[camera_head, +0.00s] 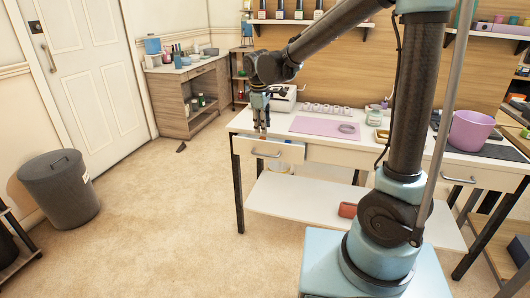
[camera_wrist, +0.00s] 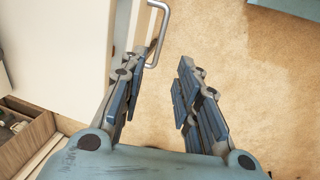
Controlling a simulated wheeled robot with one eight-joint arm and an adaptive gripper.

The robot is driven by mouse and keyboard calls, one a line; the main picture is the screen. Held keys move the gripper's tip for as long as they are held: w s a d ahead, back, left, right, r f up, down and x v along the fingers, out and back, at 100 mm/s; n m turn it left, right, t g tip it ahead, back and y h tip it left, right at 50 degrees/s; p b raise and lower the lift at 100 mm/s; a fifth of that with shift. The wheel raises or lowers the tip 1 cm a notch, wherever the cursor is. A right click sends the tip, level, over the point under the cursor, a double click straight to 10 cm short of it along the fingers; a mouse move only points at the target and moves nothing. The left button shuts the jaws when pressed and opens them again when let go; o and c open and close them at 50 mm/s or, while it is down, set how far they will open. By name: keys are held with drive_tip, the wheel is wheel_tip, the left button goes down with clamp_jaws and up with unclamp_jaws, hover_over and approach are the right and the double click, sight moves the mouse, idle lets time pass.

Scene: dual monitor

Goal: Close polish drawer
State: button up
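The drawer (camera_head: 285,153) is at the left end of the white table, its pale front bearing a metal handle (camera_head: 265,154). In the wrist view the drawer front (camera_wrist: 141,25) stands a little out from the tabletop, with a narrow gap showing something reddish inside. The handle (camera_wrist: 163,35) juts out over the floor. My gripper (camera_head: 262,131) points down at the drawer's front edge. In the wrist view my gripper (camera_wrist: 168,64) has its fingers apart and nothing between them. The left finger overlaps the drawer front; contact cannot be told. The right finger is over the floor.
The tabletop (camera_head: 370,152) holds a pink mat (camera_head: 312,125), a white device (camera_head: 284,98) and a purple bucket (camera_head: 470,130). A second drawer handle (camera_head: 459,181) is at the right. A grey bin (camera_head: 60,190) stands far left. The carpet before the drawer is clear.

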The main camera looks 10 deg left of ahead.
sight(265, 155)
drive_tip(key=w+f, duration=0.1)
drive_tip(key=f, duration=0.8)
drive_tip(key=w+f, duration=0.1)
drive_tip(key=f, duration=0.3)
drive_tip(key=shift+w+d+f, duration=0.1)
drive_tip(key=shift+w+f, duration=0.15)
drive_tip(key=shift+w, duration=0.05)
clamp_jaws()
